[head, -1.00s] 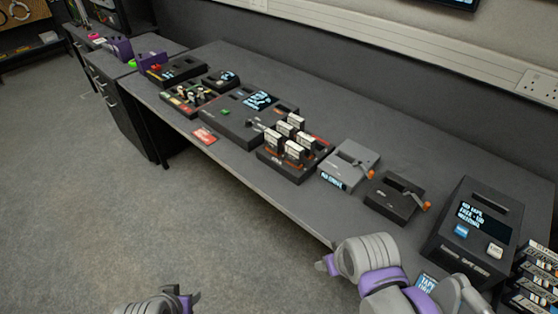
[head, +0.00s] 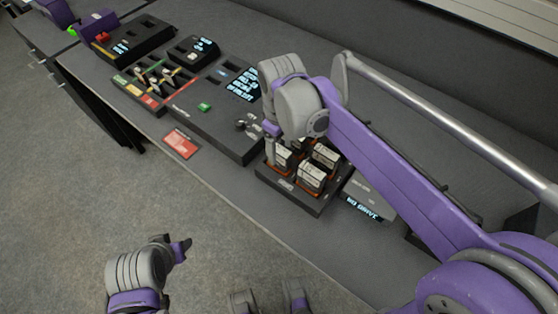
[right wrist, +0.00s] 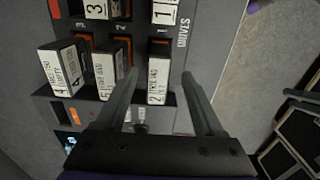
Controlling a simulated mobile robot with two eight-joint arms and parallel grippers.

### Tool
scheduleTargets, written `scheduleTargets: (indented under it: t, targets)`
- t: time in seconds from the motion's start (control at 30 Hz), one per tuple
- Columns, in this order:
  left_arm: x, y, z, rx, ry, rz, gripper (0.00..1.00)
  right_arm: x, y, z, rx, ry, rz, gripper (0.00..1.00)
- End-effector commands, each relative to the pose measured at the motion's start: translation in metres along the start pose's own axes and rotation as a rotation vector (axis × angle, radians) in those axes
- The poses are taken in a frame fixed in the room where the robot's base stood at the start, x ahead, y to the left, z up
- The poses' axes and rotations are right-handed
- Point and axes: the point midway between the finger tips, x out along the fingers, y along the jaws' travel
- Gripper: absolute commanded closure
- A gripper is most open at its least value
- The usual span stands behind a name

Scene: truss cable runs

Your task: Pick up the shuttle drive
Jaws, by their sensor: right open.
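Several upright drives with white labels stand in a dark rack (head: 290,197); one drive (head: 312,176) shows at its front. In the right wrist view the rack surface (right wrist: 181,60) reads "DRIVES". Drives marked 4 (right wrist: 63,68), 5 (right wrist: 108,72) and 2 (right wrist: 158,82) face me. The smaller label text is too blurred to tell which is the shuttle drive. My right gripper (head: 272,130) is over the rack; in its wrist view the open fingers (right wrist: 160,100) stand either side of the drive marked 2. My left gripper (head: 182,249) is empty-looking, low at the front, away from the bench.
A dark console (head: 215,120) with a screen and green button sits left of the rack. A grey unit (head: 372,200) reading "NO DRIVE" stands to its right. A red card (head: 180,143) lies near the bench's front edge. My right arm hides the bench's right side.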

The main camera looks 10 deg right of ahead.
Motion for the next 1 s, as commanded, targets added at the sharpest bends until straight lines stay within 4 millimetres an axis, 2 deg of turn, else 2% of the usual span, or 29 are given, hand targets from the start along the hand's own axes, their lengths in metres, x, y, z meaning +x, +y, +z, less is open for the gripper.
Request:
scheduleTargets:
  t: [0.33,0.47,0.67,1.0]
  targets:
    - [0.004,0.000,0.002,0.000,-0.001,0.000,0.50,0.045,0.000,-0.004,0.001,0.001,0.000,0.30]
    - [0.004,0.000,0.003,0.000,-0.001,0.000,0.50,0.053,0.000,-0.004,0.001,0.001,0.001,0.30]
    - [0.004,0.000,0.002,0.000,-0.001,0.000,0.50,0.053,0.000,-0.004,0.001,0.001,0.001,0.30]
    - [0.004,0.000,0.002,0.000,-0.001,0.000,0.50,0.052,0.000,-0.004,0.001,0.001,0.001,0.89]
